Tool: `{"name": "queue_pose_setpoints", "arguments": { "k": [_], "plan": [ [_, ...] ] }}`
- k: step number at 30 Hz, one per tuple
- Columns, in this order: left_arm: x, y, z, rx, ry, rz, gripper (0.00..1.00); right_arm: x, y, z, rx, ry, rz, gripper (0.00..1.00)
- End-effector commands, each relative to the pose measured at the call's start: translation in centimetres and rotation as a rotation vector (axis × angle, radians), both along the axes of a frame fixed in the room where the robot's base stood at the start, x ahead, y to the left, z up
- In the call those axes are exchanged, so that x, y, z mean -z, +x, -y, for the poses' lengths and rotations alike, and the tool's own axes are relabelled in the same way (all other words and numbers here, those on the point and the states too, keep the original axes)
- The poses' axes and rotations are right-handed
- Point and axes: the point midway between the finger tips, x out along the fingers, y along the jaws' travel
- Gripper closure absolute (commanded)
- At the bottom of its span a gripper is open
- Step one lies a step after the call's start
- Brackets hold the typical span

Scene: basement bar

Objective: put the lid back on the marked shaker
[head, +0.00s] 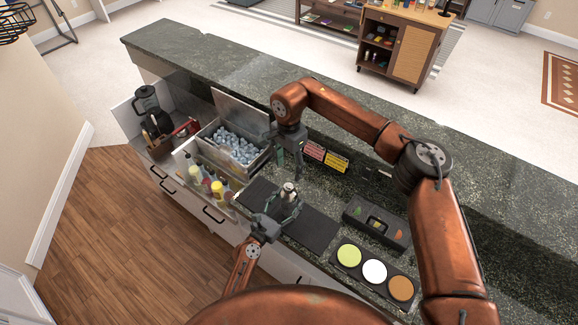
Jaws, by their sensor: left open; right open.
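A small metallic shaker (288,190) stands on the dark mat (318,232) on the counter; I cannot make out its mark. My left gripper (286,208) is low at the shaker, its open fingers spread to either side of it; whether they touch it is not clear. My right gripper (290,160) points down over the counter behind the shaker, open, with nothing seen between its fingers. I cannot pick out a separate lid; whether the narrow top of the shaker is its lid is too small to tell.
An open metal bin of ice (232,147) and several bottles (205,180) stand left. Red (315,150) and yellow (337,161) cards stand behind. A dark compartment tray (376,239) and a holder (358,275) with green, white and brown discs lie right. The raised counter (230,75) runs behind.

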Motion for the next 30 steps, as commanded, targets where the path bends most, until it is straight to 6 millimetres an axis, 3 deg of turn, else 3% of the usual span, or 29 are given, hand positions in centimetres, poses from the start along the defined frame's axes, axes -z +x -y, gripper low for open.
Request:
{"name": "queue_pose_setpoints", "arguments": {
  "k": [8,21,30],
  "plan": [
    [0.1,-0.5,-0.3,0.000,0.000,-0.001,0.36,0.0,0.0,0.0,0.000,0.000,0.000,0.45],
    [0.1,-7.3,-5.0,0.000,0.002,-0.002,0.36,0.0,0.0,0.0,0.000,0.000,0.000,0.45],
    [0.0,-9.8,-6.6,0.001,0.000,0.000,0.36,0.0,0.0,0.0,0.000,0.000,0.000,0.45]
  ]
}}
